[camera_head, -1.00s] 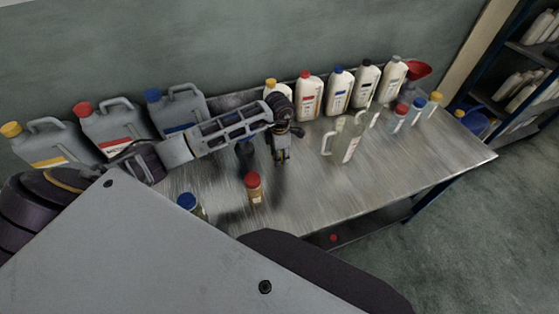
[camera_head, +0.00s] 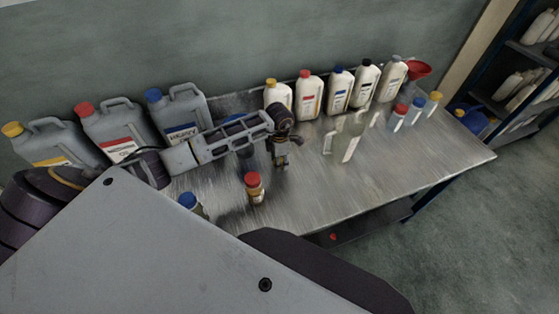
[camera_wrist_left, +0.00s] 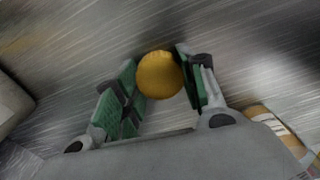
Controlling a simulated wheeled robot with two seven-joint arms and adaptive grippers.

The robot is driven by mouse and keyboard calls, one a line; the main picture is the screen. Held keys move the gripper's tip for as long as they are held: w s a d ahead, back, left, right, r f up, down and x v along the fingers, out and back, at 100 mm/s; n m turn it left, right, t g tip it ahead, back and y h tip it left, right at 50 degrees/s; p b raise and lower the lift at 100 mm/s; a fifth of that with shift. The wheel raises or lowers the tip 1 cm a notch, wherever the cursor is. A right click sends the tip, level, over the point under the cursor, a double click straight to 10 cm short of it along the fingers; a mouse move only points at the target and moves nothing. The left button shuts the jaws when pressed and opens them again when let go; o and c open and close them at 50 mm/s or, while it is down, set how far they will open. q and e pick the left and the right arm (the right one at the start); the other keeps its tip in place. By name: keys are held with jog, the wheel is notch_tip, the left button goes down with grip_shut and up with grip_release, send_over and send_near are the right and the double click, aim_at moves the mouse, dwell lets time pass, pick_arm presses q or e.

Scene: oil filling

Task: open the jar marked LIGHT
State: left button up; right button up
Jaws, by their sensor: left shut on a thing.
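My left gripper (camera_head: 281,164) is over the middle of the metal table. In the left wrist view, its green-padded fingers (camera_wrist_left: 160,88) are shut on a round yellow lid (camera_wrist_left: 159,75). Whether a jar is under the lid is hidden in that view. No LIGHT marking is readable. A small jar with a red lid (camera_head: 254,190) stands in front of my left forearm, and a jar with a blue lid (camera_head: 190,205) stands further left, partly hidden by my body. My right gripper is not in view.
Several white bottles (camera_head: 309,97) line the back of the table (camera_head: 400,160). Grey canisters (camera_head: 110,130) stand at the left. Clear jugs (camera_head: 345,147) stand right of the gripper. Small jars (camera_head: 398,117) and a red funnel (camera_head: 418,69) are at the right end. The right front is clear.

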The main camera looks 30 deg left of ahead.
pick_arm(q)
jog(key=shift+f, duration=0.15)
jog(key=o, duration=1.1)
notch_tip(320, 180, up, 12)
jog(key=shift+r+b, duration=0.15)
jog(key=shift+b, duration=0.4)
jog(key=shift+s+d, duration=0.1)
dwell(0.6)
